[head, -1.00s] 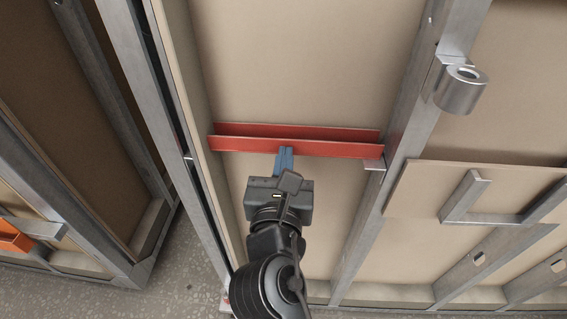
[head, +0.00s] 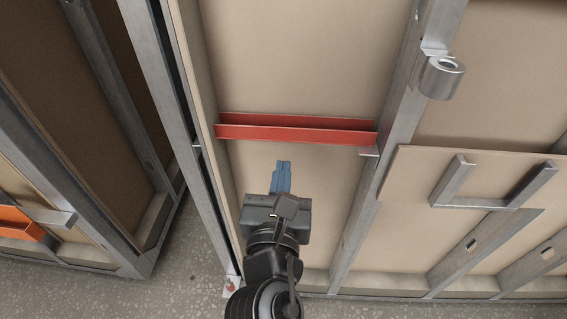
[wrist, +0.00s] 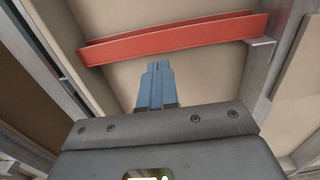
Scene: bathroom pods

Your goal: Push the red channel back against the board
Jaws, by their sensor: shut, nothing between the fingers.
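The red channel (head: 295,134) spans the bay between the metal studs, in front of the beige board (head: 300,60). Its right end is by a small metal bracket on the right stud. It also shows in the wrist view (wrist: 180,42), crossing the upper part. My gripper (head: 283,164) is shut and empty, its blue fingers together. In the head view the fingertips are below the channel with a clear gap. In the wrist view the fingers (wrist: 157,66) point toward the channel and stay apart from it. Whether the channel's back touches the board cannot be told.
A metal stud (head: 385,125) with a short metal pipe (head: 442,78) stands to the right. A smaller board (head: 410,180) with a metal U-frame is farther right. Another framed pod stands at left with an orange piece (head: 18,224). Speckled floor lies below.

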